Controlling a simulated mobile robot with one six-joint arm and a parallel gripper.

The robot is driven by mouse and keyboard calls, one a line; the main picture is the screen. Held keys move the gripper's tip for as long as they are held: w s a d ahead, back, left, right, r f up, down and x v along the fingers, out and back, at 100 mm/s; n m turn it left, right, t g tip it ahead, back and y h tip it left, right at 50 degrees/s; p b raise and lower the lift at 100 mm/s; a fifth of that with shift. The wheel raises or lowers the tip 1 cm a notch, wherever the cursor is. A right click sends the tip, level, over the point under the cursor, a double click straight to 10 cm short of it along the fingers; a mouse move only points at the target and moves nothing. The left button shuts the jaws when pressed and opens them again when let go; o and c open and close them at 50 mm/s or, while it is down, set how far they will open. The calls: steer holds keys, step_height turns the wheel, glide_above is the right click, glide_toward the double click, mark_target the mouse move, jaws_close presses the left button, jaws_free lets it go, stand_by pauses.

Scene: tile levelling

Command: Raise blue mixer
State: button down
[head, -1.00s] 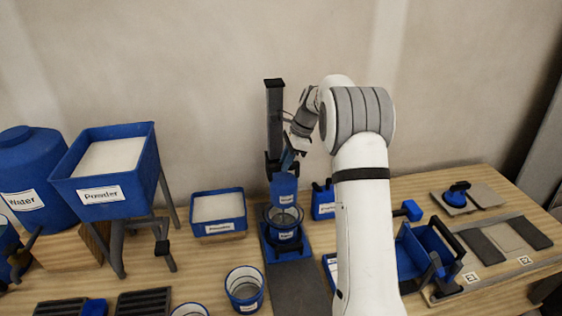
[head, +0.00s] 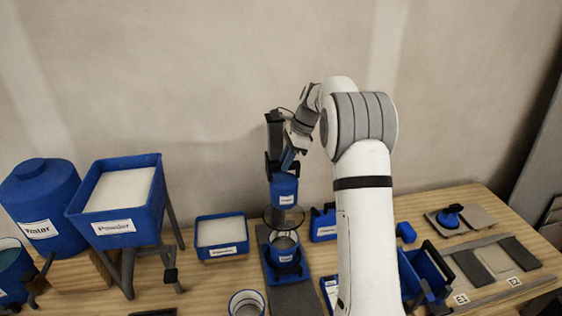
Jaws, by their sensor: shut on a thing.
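The blue mixer head (head: 284,189) hangs on a dark upright column (head: 274,143) at the back middle of the table. A whisk-like part (head: 284,216) shows below the head, above a blue-labelled cup (head: 285,249) on the mixer's blue base. My gripper (head: 289,158) is beside the column, just above the mixer head, and is shut on the mixer. The exact grip point is small and partly hidden by the gripper itself.
A powder hopper (head: 120,192) and a water tank (head: 40,199) stand at left, with a white-filled blue tray (head: 221,235) nearer the mixer. A blue caddy (head: 427,272) and tile rails (head: 490,269) lie at right.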

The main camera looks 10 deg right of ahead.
steer(key=shift+w+r, duration=0.1)
steer(key=shift+r, duration=0.25)
steer(key=c, duration=1.7)
jaws_free()
steer(key=o, duration=0.3)
steer(key=shift+o, duration=0.6)
steer(key=shift+f, duration=0.1)
steer(key=b+v, duration=0.1)
steer(key=v, duration=0.6)
steer(key=shift+d+r, duration=0.15)
steer(key=shift+r, duration=0.25)
